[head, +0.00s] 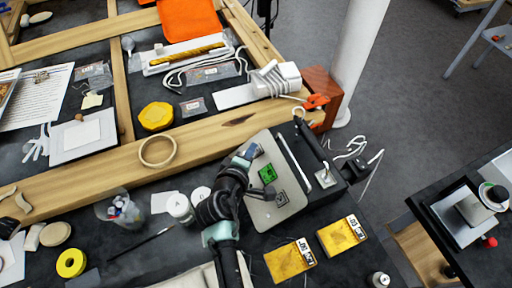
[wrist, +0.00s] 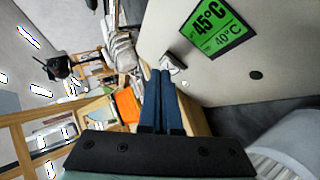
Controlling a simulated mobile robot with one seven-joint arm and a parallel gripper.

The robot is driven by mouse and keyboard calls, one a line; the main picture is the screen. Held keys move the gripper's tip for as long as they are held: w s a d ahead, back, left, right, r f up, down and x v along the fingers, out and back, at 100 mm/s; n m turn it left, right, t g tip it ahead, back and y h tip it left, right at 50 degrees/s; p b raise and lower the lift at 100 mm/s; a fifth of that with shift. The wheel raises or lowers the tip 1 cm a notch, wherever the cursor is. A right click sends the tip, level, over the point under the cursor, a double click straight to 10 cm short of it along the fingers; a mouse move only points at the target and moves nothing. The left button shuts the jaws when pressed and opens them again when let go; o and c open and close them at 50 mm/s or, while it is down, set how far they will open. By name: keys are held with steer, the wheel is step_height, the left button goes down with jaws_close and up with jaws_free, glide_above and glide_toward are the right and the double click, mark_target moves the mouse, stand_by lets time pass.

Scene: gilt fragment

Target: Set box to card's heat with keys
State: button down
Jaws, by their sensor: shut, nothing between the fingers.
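The box has a beige top panel (head: 262,212) with a green display (head: 267,174). In the wrist view the display (wrist: 217,30) reads 45°C in large figures and 40°C in smaller ones. A pale square key with a dark mark (wrist: 174,62) lies by my fingertips; whether they touch it is unclear. A grey square key (head: 281,198) shows below the display in the head view. My gripper (head: 252,151) is shut and empty over the panel's far-left edge; its blue fingers (wrist: 161,72) are together. I cannot tell which item is the card.
Two yellow packs with printed labels (head: 290,261) (head: 341,235) lie in front of the box. White jars (head: 180,207) stand left of my arm. A wooden beam (head: 90,178) with a tan ring (head: 157,151) runs behind. A black case (head: 305,160) adjoins the panel's right.

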steer(key=shift+a+r, duration=0.2)
steer(key=shift+r, duration=0.1)
stand_by(0.4)
steer(key=shift+w+d+f, duration=0.1)
steer(key=shift+d+f, duration=0.1)
steer(key=shift+f, duration=0.05)
steer(key=shift+d+f+b, duration=0.25)
steer(key=shift+f+b, duration=0.05)
steer(key=shift+f, duration=0.15)
stand_by(0.9)
steer(key=shift+a+r+p, duration=0.45)
steer(key=shift+r+p, duration=0.15)
steer(key=shift+r, duration=0.15)
steer(key=shift+f, duration=0.1)
steer(key=shift+d+f, duration=0.2)
steer(key=shift+f, duration=0.05)
